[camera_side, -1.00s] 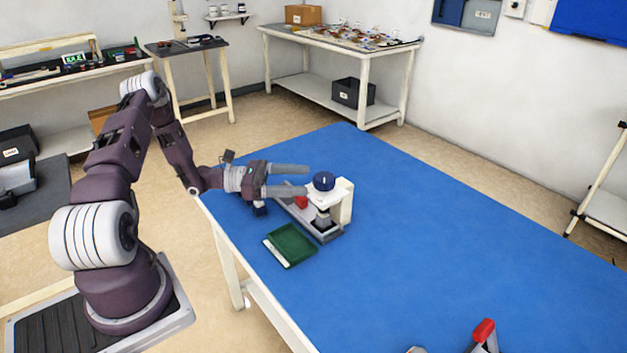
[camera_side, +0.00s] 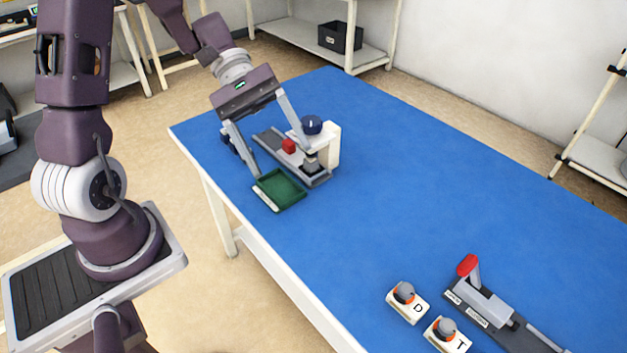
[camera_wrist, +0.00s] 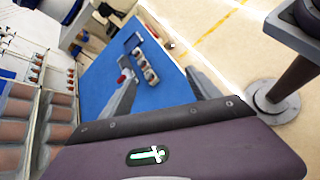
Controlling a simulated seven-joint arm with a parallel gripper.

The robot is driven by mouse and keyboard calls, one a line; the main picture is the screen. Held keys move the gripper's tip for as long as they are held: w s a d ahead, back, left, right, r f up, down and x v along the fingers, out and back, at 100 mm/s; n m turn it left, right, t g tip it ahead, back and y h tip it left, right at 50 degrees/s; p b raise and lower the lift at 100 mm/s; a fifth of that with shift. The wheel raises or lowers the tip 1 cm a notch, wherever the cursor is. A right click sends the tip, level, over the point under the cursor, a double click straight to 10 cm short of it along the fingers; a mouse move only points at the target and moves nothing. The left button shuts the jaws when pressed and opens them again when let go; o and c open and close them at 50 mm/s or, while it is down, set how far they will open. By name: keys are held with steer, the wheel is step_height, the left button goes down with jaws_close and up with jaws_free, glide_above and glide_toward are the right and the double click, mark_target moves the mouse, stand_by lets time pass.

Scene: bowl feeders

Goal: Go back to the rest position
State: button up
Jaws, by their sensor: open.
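My gripper (camera_side: 280,160) is open, its two long grey fingers spread apart and angled downward in the side view. No object shows between them. In that view they overlap a small press-like station (camera_side: 333,146) with a dark blue knob (camera_side: 311,124), a red block (camera_side: 288,146) and a grey base. A green tray (camera_side: 280,190) sits just in front of the station. The gap between fingertips and station is hard to judge. In the wrist view, both fingers (camera_wrist: 160,80) stand apart, with the blue table top between them.
The blue table top (camera_side: 400,170) is largely clear to the right. A red-handled lever (camera_side: 467,265) and two knobbed blocks marked D (camera_side: 408,301) and T (camera_side: 447,334) stand near its front. A shelf with a black bin (camera_side: 340,37) is behind.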

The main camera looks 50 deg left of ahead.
steer(key=s+r+m+t+y, duration=0.6)
steer(key=s+r+m+y, duration=0.3)
steer(key=s+m+y, duration=0.2)
steer(key=shift+s+m+t, duration=0.3)
steer(key=shift+s+m, duration=0.1)
steer(key=shift+s, duration=0.15)
